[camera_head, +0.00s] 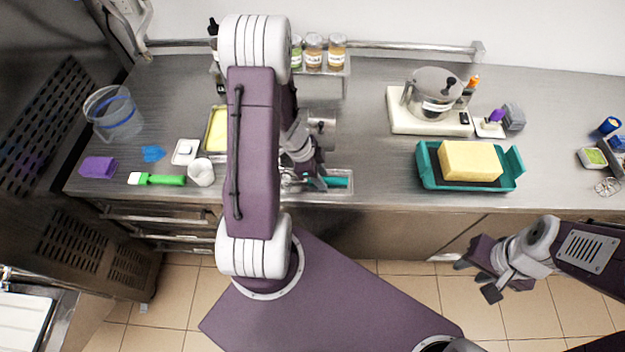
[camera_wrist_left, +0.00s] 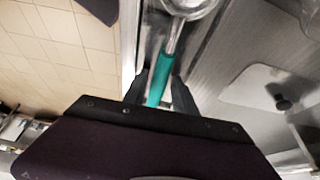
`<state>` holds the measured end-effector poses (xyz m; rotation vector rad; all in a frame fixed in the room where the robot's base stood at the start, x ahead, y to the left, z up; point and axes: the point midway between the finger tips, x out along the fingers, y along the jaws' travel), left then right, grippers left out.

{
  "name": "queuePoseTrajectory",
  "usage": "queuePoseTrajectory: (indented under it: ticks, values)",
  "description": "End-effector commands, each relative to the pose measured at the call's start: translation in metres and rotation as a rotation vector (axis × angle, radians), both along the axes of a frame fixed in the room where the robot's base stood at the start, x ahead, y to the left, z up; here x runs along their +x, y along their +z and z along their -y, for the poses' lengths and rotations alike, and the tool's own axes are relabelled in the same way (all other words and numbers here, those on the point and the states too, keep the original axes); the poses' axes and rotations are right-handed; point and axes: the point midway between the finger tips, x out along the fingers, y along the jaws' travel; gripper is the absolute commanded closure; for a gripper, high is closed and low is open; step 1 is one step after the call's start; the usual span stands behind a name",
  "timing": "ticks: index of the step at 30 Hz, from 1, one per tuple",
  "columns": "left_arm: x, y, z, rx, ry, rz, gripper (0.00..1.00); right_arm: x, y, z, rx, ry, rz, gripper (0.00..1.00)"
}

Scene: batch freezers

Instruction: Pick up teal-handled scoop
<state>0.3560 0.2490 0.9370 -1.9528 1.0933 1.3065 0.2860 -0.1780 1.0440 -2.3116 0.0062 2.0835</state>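The teal-handled scoop (camera_wrist_left: 160,80) shows in the left wrist view with its metal scoop end at the top. In the head view its teal handle (camera_head: 337,182) lies in a shallow metal tray (camera_head: 347,192) near the counter's front edge, partly hidden by my left arm. My left gripper (camera_head: 313,182) is over the tray beside the visible handle. In the left wrist view the left gripper's fingers (camera_wrist_left: 160,86) are open, one on each side of the handle, with small gaps. My right gripper (camera_head: 476,280) is open and empty in front of the counter.
A green-handled spatula (camera_head: 157,179) and a white cup (camera_head: 201,172) are left of my arm. A teal tray (camera_head: 430,180) holding a yellow block (camera_head: 470,161) is to the right. Bare counter (camera_head: 385,165) lies between the scoop's tray and the teal tray.

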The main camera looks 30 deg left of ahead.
Motion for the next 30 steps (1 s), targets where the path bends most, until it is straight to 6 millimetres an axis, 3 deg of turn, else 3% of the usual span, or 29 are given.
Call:
queuePoseTrajectory:
  ticks: [1, 3, 12, 17, 20, 24, 30]
  values:
    - [0.0, 0.0, 0.0, 0.0, 0.0, 0.0, 0.85, 0.0, 0.0, 0.0, 0.0, 0.0, 0.0, 0.64]
    - [0.0, 0.0, 0.0, 0.0, 0.0, 0.0, 1.0, 0.0, 0.0, 0.0, 0.0, 0.0, 0.0, 0.64]
    - [0.0, 0.002, 0.0, -0.001, 0.0, 0.001, 1.0, 0.0, 0.001, 0.0, 0.0, 0.0, 0.0, 0.64]
    - [0.0, 0.019, 0.0, 0.0, 0.0, 0.002, 1.0, 0.0, 0.013, 0.0, 0.0, 0.0, 0.0, 0.64]
    - [0.001, 0.045, -0.001, 0.002, -0.001, 0.005, 1.0, 0.0, 0.03, 0.0, 0.0, 0.0, 0.0, 0.64]
    - [0.001, 0.102, -0.001, 0.004, -0.002, 0.006, 1.0, 0.0, 0.066, 0.0, 0.0, 0.0, 0.0, 0.64]
    - [0.001, 0.184, -0.001, 0.004, -0.002, 0.008, 1.0, 0.0, 0.102, 0.0, 0.0, 0.0, 0.0, 0.64]
